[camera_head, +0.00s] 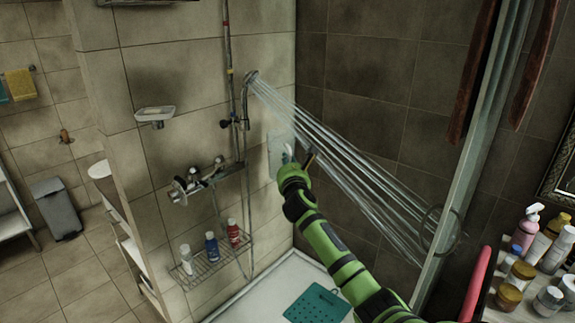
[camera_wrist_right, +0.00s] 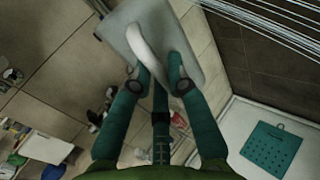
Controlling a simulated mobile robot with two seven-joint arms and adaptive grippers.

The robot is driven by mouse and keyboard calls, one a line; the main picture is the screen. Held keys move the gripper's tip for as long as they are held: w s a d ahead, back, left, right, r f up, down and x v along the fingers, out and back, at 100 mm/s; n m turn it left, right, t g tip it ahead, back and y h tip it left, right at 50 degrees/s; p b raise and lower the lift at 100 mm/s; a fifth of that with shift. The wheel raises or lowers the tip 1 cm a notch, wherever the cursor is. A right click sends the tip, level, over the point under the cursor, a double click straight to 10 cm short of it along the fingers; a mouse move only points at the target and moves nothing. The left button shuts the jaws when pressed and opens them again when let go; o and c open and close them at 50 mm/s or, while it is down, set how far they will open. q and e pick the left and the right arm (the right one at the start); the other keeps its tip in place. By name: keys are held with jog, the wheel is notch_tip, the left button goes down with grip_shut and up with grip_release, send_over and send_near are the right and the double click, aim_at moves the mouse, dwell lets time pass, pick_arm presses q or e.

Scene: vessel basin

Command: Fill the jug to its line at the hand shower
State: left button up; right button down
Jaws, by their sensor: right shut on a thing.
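The hand shower (camera_head: 251,78) hangs on its wall rail and sprays several water streams (camera_head: 345,160) down to the right. The pale grey jug (camera_head: 275,155) is below the shower head, partly hidden by my right gripper (camera_head: 293,166). In the right wrist view the gripper (camera_wrist_right: 154,80) is shut on the handle of the jug (camera_wrist_right: 188,28). There the streams (camera_wrist_right: 270,18) pass at the upper right, beside the jug. In the head view they pass above and right of it. The fill line and any water inside cannot be made out. My left gripper is not in view.
The mixer tap (camera_head: 195,182) and a wire rack (camera_head: 205,262) with bottles are on the wall at left. A glass panel edge (camera_head: 470,165) stands at right, near a counter with several bottles. A teal mat (camera_head: 316,305) lies on the shower tray.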

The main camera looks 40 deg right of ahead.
dwell(0.3)
jog(key=shift+w+d+b, duration=2.7)
jog(key=shift+d+b, duration=0.05)
jog(key=shift+d, duration=3.1)
jog(key=s+a+p, duration=0.1)
jog(key=a+p, duration=0.2)
jog(key=s+a+p, duration=0.2)
jog(key=a+p, duration=0.1)
jog(key=a, duration=0.1)
jog(key=s+a+p, duration=0.2)
jog(key=a+p, duration=0.1)
jog(key=a, duration=0.1)
jog(key=shift+r, duration=0.3)
jog(key=shift+s+a+f, duration=0.15)
jog(key=shift+s+a, duration=0.1)
jog(key=shift+a, duration=0.15)
jog(key=shift+w+d, duration=0.1)
